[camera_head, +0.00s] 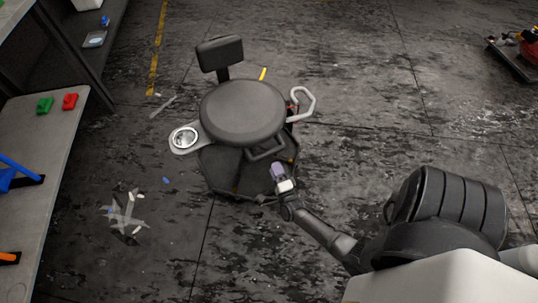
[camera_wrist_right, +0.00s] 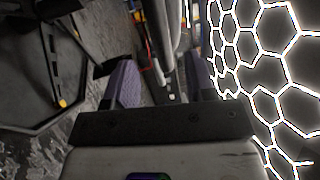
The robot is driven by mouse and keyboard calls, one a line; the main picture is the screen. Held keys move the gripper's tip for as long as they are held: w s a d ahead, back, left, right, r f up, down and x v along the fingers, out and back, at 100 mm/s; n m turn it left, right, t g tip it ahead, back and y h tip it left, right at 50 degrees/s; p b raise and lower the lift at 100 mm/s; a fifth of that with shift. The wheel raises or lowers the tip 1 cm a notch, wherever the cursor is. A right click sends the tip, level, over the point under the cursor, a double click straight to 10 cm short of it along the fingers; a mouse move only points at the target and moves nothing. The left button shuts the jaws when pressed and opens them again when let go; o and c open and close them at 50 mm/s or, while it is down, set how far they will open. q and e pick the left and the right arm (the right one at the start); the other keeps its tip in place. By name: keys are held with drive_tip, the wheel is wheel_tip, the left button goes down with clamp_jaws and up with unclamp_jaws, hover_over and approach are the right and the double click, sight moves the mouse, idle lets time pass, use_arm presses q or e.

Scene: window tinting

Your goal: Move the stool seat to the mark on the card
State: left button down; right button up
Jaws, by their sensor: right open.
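The stool has a round black seat (camera_head: 242,112) with a small backrest (camera_head: 219,53) behind it and a dark angular base (camera_head: 235,175) below. A dark loop handle (camera_head: 267,150) projects from the near side of the seat. My right gripper (camera_head: 279,172) is just in front of this handle, low beside the stool. In the right wrist view my right gripper (camera_wrist_right: 162,82) has its purple-padded fingers apart. Grey bars (camera_wrist_right: 162,30) of the stool show beyond them; I cannot tell whether any lies between the fingers. The card and its mark are not identifiable. My left gripper is out of view.
A light loop handle (camera_head: 302,104) sticks out at the stool's right, and a side tray with a silver dish (camera_head: 183,138) at its left. A workbench (camera_head: 62,130) with green and red pieces stands left.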

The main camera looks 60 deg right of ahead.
sight(269, 153)
drive_tip(key=shift+b+x, duration=0.95)
drive_tip(key=shift+x, duration=2.75)
clamp_jaws()
